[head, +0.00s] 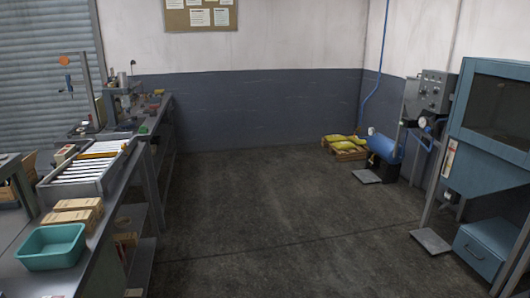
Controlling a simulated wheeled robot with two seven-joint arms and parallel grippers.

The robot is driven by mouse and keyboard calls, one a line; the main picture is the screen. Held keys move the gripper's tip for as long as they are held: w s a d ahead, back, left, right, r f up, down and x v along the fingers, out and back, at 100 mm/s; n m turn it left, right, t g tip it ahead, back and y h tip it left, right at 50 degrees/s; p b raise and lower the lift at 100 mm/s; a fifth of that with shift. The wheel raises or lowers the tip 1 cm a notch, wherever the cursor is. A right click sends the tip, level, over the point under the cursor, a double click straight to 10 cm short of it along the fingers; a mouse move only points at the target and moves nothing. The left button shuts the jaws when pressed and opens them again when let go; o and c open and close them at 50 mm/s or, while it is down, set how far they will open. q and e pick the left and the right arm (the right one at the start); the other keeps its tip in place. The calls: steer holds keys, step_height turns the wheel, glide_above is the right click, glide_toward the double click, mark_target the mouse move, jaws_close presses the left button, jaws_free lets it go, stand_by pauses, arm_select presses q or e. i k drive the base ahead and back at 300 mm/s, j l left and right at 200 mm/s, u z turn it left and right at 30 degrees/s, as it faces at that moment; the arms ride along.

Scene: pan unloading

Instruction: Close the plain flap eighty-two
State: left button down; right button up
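I cannot make out any flap marked eighty-two in the head view. A blue cabinet (488,160) with a dark window stands at the right edge. A blue box with a handle (493,250) sits low beneath it, and its front looks shut. No number is readable on either one. Neither of my grippers shows in this view.
A long workbench (109,226) runs along the left, with a teal bin (53,247), cardboard boxes (73,212) and a roller tray (88,168). A small pallet with yellow sacks (345,147) and a blue tank (381,144) stand at the back right. The middle floor (260,210) is clear.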

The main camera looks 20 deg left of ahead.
mark_target(28, 163)
steer(key=i+u, duration=0.15)
steer(key=u, duration=0.25)
steer(key=i+u, duration=0.15)
steer(key=u, duration=0.25)
steer(key=i+l+u, duration=0.15)
steer(key=u, duration=0.2)
steer(key=i+l+u, duration=0.1)
steer(key=u, duration=0.3)
steer(key=i+l+u, duration=0.3)
steer(key=u, duration=0.2)
steer(key=i+l+u, duration=0.65)
steer(key=l+u, duration=0.35)
